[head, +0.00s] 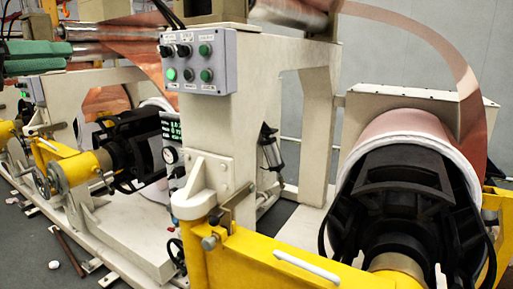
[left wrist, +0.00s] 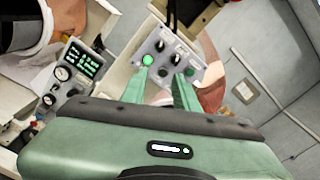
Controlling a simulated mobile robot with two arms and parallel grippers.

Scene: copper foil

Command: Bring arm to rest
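My left gripper (head: 67,57) comes in from the upper left of the head view. Its two green fingers are spread apart with nothing between them. In the left wrist view the fingers (left wrist: 160,82) point towards a grey control panel (left wrist: 178,55). In the head view this panel (head: 199,60) is on the cream machine post, to the right of the gripper and apart from it. One green button (head: 171,74) on the panel is lit; it also glows in the left wrist view (left wrist: 148,60). My right gripper is not in view.
A large copper foil roll (head: 405,130) on a black chuck (head: 400,215) stands at right. Yellow arms (head: 270,260) cross the front. A gauge unit with a green display (left wrist: 82,62) is left of the panel. A brown rod (head: 70,250) lies on the floor.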

